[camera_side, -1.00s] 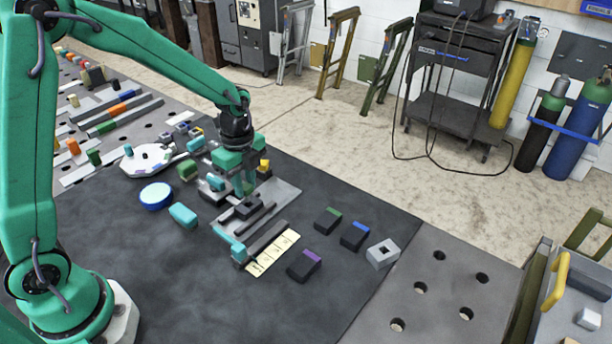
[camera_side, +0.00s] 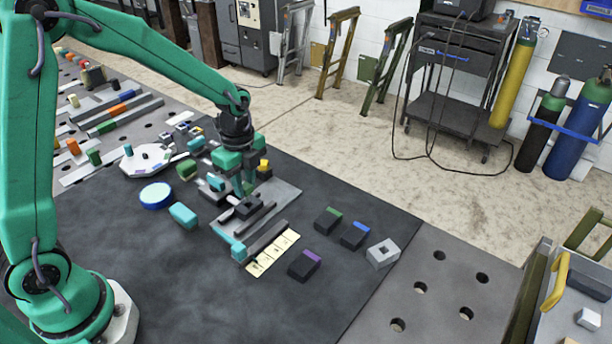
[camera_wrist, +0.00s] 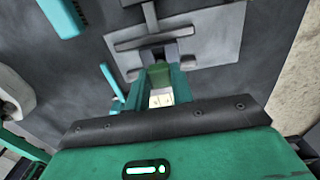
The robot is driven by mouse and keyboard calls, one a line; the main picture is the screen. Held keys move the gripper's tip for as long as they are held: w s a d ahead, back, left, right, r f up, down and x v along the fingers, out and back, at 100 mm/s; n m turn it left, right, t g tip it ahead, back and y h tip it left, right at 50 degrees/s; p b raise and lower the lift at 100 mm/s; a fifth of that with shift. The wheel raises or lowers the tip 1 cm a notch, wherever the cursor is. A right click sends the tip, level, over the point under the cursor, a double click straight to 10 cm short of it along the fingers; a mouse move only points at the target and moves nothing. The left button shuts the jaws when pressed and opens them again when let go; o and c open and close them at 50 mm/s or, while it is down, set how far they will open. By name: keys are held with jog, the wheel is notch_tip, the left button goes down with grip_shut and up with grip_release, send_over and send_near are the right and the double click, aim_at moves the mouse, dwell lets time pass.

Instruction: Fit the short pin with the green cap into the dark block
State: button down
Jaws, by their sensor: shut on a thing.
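My gripper (camera_side: 246,190) points down over the grey plate in the middle of the dark mat. It is shut on the short pin with the green cap (camera_wrist: 158,76), whose green top shows between the fingers in the wrist view. The dark block (camera_side: 249,208) sits on the plate right under the fingertips in the side view. In the wrist view, part of a dark form (camera_wrist: 152,54) shows just beyond the cap. The pin's lower end is hidden, so I cannot tell whether it is in the block's opening.
The grey plate (camera_side: 284,192) carries dark bars and a teal piece (camera_side: 238,251). Dark blocks with green (camera_side: 328,220), blue (camera_side: 355,235) and purple (camera_side: 304,265) marks lie to the right, near a grey holed block (camera_side: 383,253). The front mat is clear.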

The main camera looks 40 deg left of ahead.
jog(key=shift+f, duration=1.85)
dwell(1.2)
jog(key=c, duration=1.1)
grip_release()
jog(key=shift+o, duration=0.2)
jog(key=o, duration=0.4)
jog(key=shift+r, duration=0.2)
jog(key=shift+r, duration=3.3)
jog(key=shift+r, duration=0.1)
